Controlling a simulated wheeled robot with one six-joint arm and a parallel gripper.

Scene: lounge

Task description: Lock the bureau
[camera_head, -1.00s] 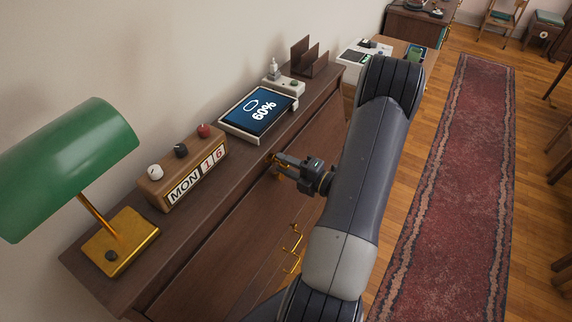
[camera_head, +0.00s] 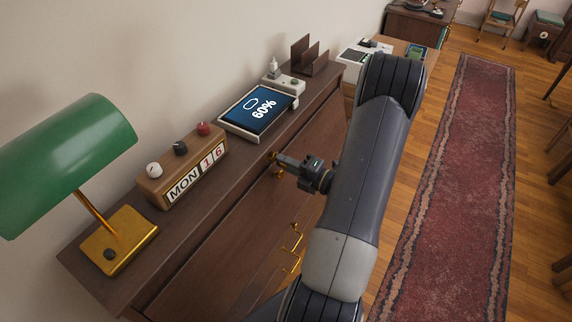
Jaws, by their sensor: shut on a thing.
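The bureau (camera_head: 225,238) is dark wood, with its sloping front closed. Brass handles (camera_head: 293,248) show on the front lower down. My gripper (camera_head: 278,163) is at the upper edge of the front, shut on a small brass piece (camera_head: 274,156) that looks like the key at the lock. The fingers cover most of it, so its angle and the keyhole cannot be made out.
A red runner (camera_head: 450,190) lies on the floor to the right.

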